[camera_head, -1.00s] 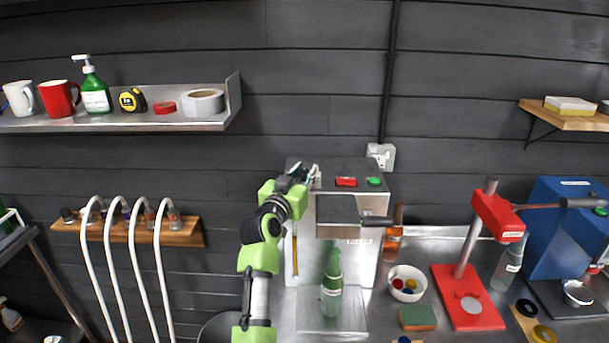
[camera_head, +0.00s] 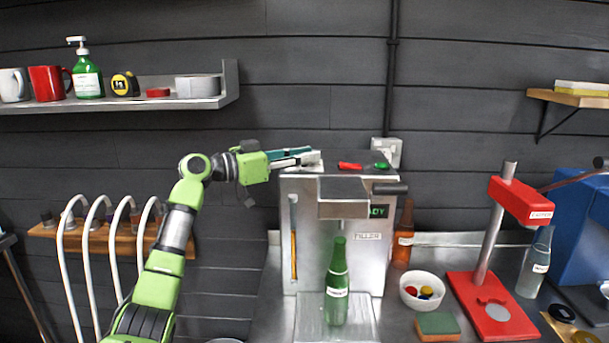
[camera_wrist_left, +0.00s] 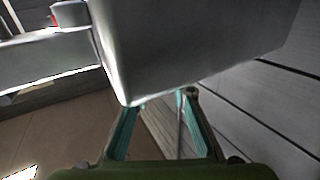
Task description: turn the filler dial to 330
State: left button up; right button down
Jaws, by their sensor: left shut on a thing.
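The filler (camera_head: 310,240) is a silver machine with a dark display reading "…ADY" in green. Its dial cannot be made out in either view. My left gripper (camera_head: 313,158) reaches in from the left at the filler's top left corner and is shut on a part there, which its fingers hide. In the left wrist view a large grey box-shaped surface (camera_wrist_left: 190,45) fills the upper middle, and the teal fingers (camera_wrist_left: 160,105) meet its lower edge. A green bottle (camera_head: 337,285) stands upright under the filler's head. My right gripper is not in view.
A red button (camera_head: 349,166) and a green button (camera_head: 381,165) are on the filler's top. A brown bottle (camera_head: 403,240), a white bowl (camera_head: 412,300) and a red press (camera_head: 490,310) stand to its right. White curved hoses (camera_head: 65,255) rise at the left.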

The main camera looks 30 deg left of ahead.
pick_arm(q)
jog(key=shift+m+g+h, duration=0.5)
jog(key=shift+m+h, duration=0.1)
jog(key=shift+h, duration=0.2)
jog(key=shift+m+g+h, duration=0.5)
jog(key=shift+g+h, duration=0.1)
jog(key=shift+h, duration=0.1)
jog(key=shift+m+h, duration=0.3)
jog(key=o, duration=1.1)
jog(key=v, duration=1.2)
jog(key=shift+w+a+r, duration=0.1)
